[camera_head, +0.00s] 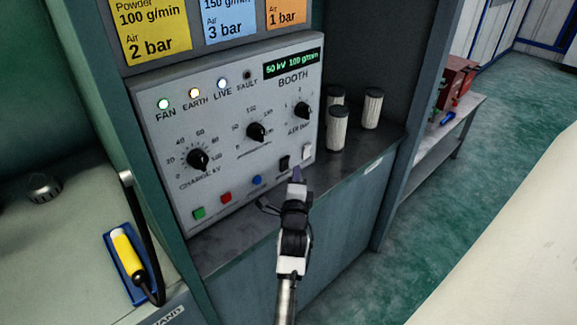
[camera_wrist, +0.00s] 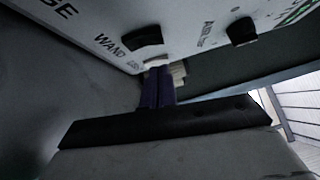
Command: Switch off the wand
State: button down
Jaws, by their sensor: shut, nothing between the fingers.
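The grey BOOTH control panel (camera_head: 240,120) stands in the cabinet. A black rocker switch (camera_head: 284,163) and a white one (camera_head: 307,152) sit at its lower right. Green (camera_head: 199,214), red (camera_head: 226,197) and blue (camera_head: 257,180) buttons line its lower edge. The FAN, EARTH and LIVE lamps glow; FAULT is dark. The yellow-handled wand (camera_head: 126,254) lies in a blue holder at left. My gripper (camera_head: 297,175) is shut and empty, its tips just below the black switch in the head view. In the wrist view its fingers (camera_wrist: 158,88) point at the panel's lower edge; contact cannot be told.
Three pale cylinders (camera_head: 371,108) stand on the shelf right of the panel. Knobs (camera_head: 256,131) project from the panel face. A black cable (camera_head: 145,230) hangs by the wand. A bench (camera_head: 445,130) with a red item stands beyond, with open green floor beside it.

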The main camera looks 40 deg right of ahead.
aim_at(288, 160)
jog(key=shift+w+a+r+p, duration=0.1)
jog(key=shift+w+a+p, duration=0.1)
jog(key=shift+w, duration=0.55)
jog(key=shift+w+a+r+p, duration=0.1)
jog(key=shift+w+p, duration=0.05)
jog(key=shift+w, duration=0.55)
jog(key=shift+w, duration=0.1)
jog(key=shift+w+r, duration=0.1)
jog(key=shift+w, duration=0.1)
jog(key=shift+s, duration=0.1)
